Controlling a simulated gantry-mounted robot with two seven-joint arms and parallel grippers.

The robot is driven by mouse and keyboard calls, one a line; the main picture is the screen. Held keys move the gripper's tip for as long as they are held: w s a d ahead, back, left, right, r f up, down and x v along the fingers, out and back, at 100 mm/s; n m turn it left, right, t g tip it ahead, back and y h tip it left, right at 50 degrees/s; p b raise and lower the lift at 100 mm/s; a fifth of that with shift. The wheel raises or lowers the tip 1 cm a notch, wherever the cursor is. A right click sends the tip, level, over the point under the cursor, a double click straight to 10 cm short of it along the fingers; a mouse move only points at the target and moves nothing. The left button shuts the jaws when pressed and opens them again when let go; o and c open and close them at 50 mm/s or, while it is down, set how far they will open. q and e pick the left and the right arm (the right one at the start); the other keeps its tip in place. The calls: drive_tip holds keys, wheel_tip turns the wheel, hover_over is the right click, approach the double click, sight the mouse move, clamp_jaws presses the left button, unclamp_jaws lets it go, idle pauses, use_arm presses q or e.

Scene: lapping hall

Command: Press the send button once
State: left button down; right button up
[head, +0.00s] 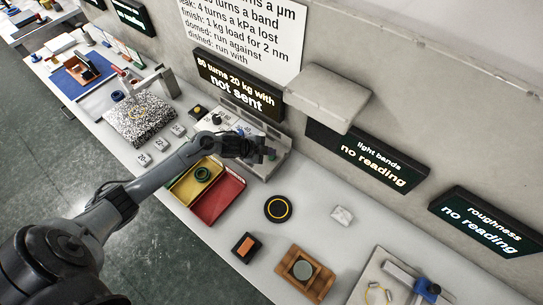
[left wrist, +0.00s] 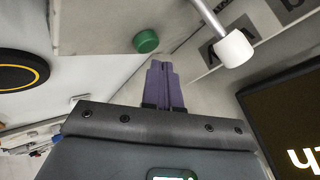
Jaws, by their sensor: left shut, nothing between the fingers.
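My left gripper (head: 268,154) reaches in over the grey sloped console (head: 270,170) below the wall display. Its purple fingers (left wrist: 163,82) are together, with nothing between them. In the left wrist view a round green button (left wrist: 146,41) sits on the pale console surface, just beyond and slightly left of the fingertips. A gap shows between fingertips and button in that picture; the depth is hard to judge. In the head view the button is not visible; my gripper covers part of the console. The display (head: 240,88) reads "80 turns 20 kg with not sent". My right gripper is not in view.
A white knob on a rod (left wrist: 235,48) stands right of the fingers in the left wrist view. A yellow and red tray (head: 220,205) and a black disc with a yellow ring (head: 278,208) lie in front of the console. A grey wall ledge (head: 328,95) juts out nearby.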

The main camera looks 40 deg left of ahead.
sight(269, 158)
use_arm(q)
drive_tip(key=shift+f, duration=0.25)
idle(0.4)
drive_tip(key=shift+f, duration=0.2)
drive_tip(key=shift+f, duration=0.15)
idle(0.5)
drive_tip(key=shift+f+b, duration=0.4)
drive_tip(key=shift+r, duration=0.1)
idle(0.5)
drive_tip(key=shift+r+p, duration=0.9)
drive_tip(key=shift+p, duration=0.1)
drive_tip(key=shift+r, duration=0.1)
wheel_tip(269, 158, up, 5)
drive_tip(key=p, duration=0.5)
